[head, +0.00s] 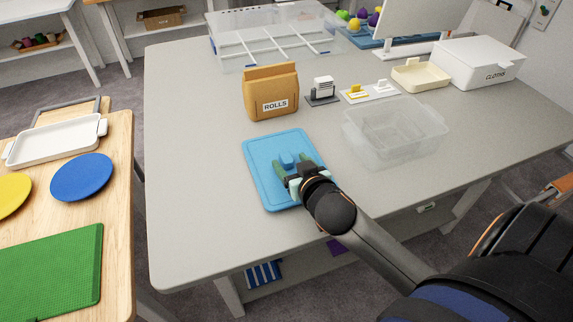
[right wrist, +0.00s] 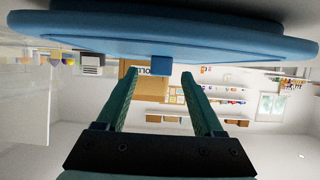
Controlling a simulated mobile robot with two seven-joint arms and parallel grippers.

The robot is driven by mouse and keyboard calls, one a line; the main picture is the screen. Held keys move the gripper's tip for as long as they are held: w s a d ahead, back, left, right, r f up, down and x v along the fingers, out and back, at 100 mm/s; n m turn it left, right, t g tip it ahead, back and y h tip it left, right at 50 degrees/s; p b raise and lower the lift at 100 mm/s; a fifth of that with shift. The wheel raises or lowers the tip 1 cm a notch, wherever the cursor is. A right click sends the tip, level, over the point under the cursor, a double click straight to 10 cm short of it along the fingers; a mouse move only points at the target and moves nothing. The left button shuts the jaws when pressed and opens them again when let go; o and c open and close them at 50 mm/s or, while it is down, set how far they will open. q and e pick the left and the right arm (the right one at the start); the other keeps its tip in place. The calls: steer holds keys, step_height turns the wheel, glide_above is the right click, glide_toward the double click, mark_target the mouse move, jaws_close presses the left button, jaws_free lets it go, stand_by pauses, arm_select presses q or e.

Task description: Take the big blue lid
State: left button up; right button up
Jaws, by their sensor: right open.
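The big blue lid (head: 262,186) lies flat on the grey table, near its front edge, with a small blue knob (head: 287,160) on top. My right gripper (head: 293,168) is low over the lid, its green fingers open and pointing at the knob. In the right wrist view, which is upside down, the lid (right wrist: 80,32) spans the top. There the knob (right wrist: 161,65) shows between the tips of my open right gripper (right wrist: 159,74), with a gap on both sides. My left gripper is not in view.
A clear bin (head: 395,135) stands right of the lid, and a ROLLS paper bag (head: 270,92) behind it. A white CLOTHS box (head: 480,62) is at the back right. A wooden table (head: 118,210) at left holds a round blue lid (head: 82,177). The grey table's left part is clear.

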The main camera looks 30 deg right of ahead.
steer(key=shift+x, duration=1)
jaws_close()
